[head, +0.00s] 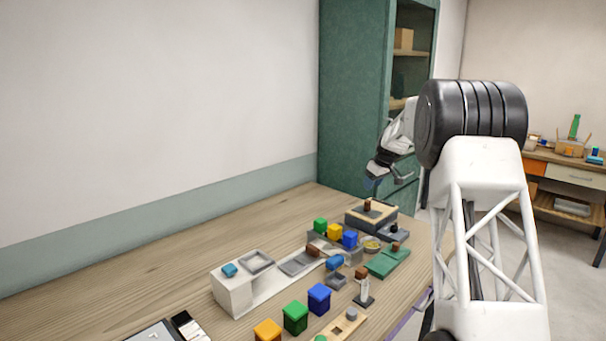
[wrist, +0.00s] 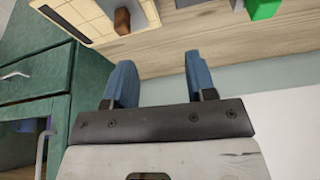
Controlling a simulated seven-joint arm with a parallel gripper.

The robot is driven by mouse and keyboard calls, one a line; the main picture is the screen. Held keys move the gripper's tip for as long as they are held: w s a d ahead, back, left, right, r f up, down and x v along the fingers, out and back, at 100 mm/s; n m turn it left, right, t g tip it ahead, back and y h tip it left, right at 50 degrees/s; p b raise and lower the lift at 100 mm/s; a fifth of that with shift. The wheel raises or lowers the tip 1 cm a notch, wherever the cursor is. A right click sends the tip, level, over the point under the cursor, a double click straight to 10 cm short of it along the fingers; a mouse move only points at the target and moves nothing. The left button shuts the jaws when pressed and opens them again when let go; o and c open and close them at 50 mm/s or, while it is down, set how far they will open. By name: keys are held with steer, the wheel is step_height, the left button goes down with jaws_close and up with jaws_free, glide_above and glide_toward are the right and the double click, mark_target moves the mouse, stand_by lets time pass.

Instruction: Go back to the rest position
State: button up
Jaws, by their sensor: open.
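My gripper (head: 383,183) is raised above the far right end of the wooden table (head: 130,253), near the green cabinet. In the wrist view my gripper (wrist: 160,80) shows two blue fingers spread wide apart with nothing between them. Past the fingers lie the table's edge and the pale wall. The gripper touches nothing that I can see.
A grey box with a light top and brown knob (head: 368,206) stands below the gripper. Several coloured cubes, including a green one (head: 295,318), and small fixtures line the table. The green cabinet (head: 350,90) stands behind. The table's left part is clear.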

steer(key=s+a+r+m, duration=0.15)
steer(key=s+r, duration=0.35)
steer(key=s, duration=0.8)
steer(key=s+a+r+m+h, duration=0.1)
steer(key=s+a+r, duration=0.25)
steer(key=s, duration=0.85)
steer(key=s+a+r+m, duration=0.2)
steer(key=s+r, duration=0.4)
steer(key=s, duration=0.7)
steer(key=s+f+m, duration=0.1)
steer(key=s+f, duration=0.2)
steer(key=s, duration=1)
steer(key=s+a+f+m+h, duration=0.1)
steer(key=s+f, duration=0.2)
steer(key=s, duration=1)
steer(key=s+a+f+m+h, duration=0.1)
steer(key=s+f, duration=0.3)
steer(key=s, duration=0.9)
steer(key=shift+s+m, duration=0.15)
steer(key=shift+m, duration=0.2)
steer(key=shift+f, duration=0.1)
